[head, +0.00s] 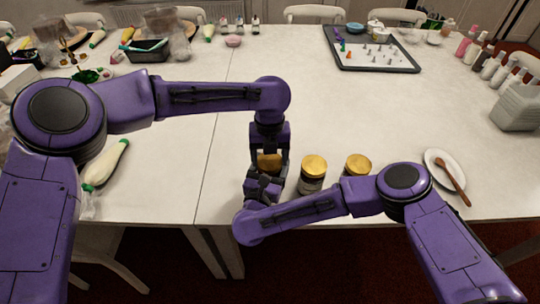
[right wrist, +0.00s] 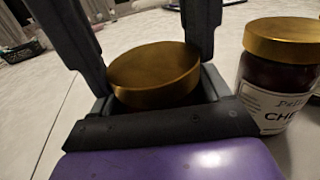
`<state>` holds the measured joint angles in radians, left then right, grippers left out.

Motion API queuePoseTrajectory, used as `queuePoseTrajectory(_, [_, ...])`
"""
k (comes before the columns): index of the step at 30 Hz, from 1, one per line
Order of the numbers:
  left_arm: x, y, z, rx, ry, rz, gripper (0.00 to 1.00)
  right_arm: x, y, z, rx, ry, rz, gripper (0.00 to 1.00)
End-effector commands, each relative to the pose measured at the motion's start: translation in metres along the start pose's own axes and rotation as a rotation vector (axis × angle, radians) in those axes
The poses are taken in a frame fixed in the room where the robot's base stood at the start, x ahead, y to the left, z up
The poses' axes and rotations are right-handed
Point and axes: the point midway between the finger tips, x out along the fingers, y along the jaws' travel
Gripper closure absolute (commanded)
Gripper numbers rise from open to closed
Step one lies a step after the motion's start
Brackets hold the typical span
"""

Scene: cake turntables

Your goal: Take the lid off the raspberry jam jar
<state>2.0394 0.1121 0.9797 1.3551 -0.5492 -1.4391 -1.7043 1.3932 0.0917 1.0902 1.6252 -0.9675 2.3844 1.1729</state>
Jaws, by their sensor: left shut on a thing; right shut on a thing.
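A jar with a gold lid (head: 270,162) stands at the table's front, between my two grippers. My left gripper (head: 269,155) points down from above, its fingers shut on the gold lid from both sides. My right gripper (head: 266,180) comes in low from the front and is shut on the jar, below the lid. In the right wrist view the gold lid (right wrist: 155,75) sits between the upright dark fingers, and the jar's body and label are hidden. I cannot tell whether the lid is still seated on the jar.
A dark jar with a gold lid (head: 313,173), its label beginning "CHE" in the right wrist view (right wrist: 275,85), stands close on the right. Another gold-lidded jar (head: 357,165) stands beyond it. A plate with a wooden spoon (head: 452,176) lies farther right. The table's middle is clear.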

Motion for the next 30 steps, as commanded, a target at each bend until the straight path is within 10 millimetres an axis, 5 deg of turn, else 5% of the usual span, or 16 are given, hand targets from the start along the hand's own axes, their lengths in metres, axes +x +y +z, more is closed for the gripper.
queuePoseTrajectory(5, [-0.001, 0.000, 0.000, -0.239, -0.003, 0.001, 0.65, 0.000, 0.000, 0.000, 0.001, -0.001, 0.000, 1.00])
queuePoseTrajectory(12, [-0.001, 0.000, 0.000, -0.253, -0.001, -0.002, 0.65, 0.000, 0.000, 0.001, 0.001, -0.001, 0.000, 1.00])
queuePoseTrajectory(13, [-0.001, 0.000, 0.000, -0.253, -0.001, -0.001, 0.22, 0.000, 0.000, 0.001, 0.001, -0.001, 0.000, 1.00])
queuePoseTrajectory(15, [-0.001, 0.000, 0.000, -0.252, -0.001, -0.001, 0.03, 0.000, 0.000, 0.000, 0.001, -0.001, 0.001, 1.00])
queuePoseTrajectory(23, [-0.002, 0.000, 0.000, -0.251, -0.001, -0.001, 0.03, 0.000, 0.000, 0.001, 0.001, -0.001, 0.000, 1.00])
queuePoseTrajectory(30, [-0.038, 0.000, 0.001, -0.251, -0.004, 0.000, 0.03, 0.000, 0.000, 0.000, 0.000, -0.001, -0.001, 1.00])
